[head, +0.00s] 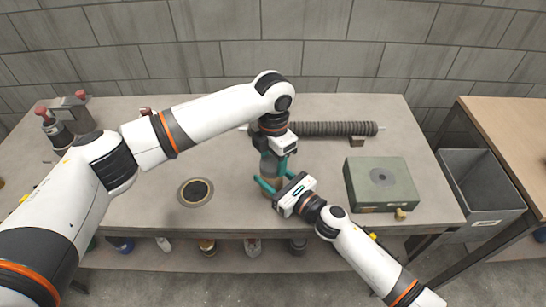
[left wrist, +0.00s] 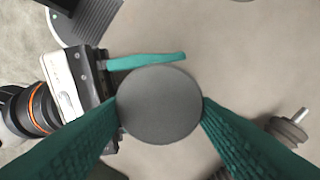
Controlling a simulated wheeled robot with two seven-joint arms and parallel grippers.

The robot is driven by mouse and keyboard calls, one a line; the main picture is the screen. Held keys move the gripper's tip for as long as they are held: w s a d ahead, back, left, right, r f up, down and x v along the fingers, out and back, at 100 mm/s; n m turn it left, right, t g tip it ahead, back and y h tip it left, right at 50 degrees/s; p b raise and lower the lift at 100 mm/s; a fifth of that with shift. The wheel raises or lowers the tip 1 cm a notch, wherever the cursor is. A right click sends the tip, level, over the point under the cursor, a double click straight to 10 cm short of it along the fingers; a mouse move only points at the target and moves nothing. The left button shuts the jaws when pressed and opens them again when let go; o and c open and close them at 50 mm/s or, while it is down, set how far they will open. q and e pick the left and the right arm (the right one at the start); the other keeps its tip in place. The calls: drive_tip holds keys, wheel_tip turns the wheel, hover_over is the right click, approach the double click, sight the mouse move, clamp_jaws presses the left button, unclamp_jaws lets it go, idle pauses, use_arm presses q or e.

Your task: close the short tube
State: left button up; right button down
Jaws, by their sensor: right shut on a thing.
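The short tube (head: 267,187) stands near the table's front edge, tan and mostly hidden by my grippers. My right gripper (head: 272,183) is shut on it from the right, with teal fingers around its side. A round grey disc (left wrist: 160,105), seen from above in the left wrist view, looks like the lid and hides what is under it. My left gripper (head: 271,162) comes down over the tube, with its fingers at opposite edges of the disc. I cannot tell whether they grip it or only flank it, nor whether the disc is seated on the tube.
A long dark ribbed tube (head: 335,128) lies behind, on a small support. A green box (head: 381,185) stands at the right. A grey bin (head: 481,187) stands beyond the table's right edge. The table is clear between these.

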use_arm(q)
drive_tip(key=o, duration=0.4)
drive_tip(key=shift+o, duration=0.2)
drive_tip(key=shift+r, duration=2.3)
drive_tip(key=shift+c, duration=0.4)
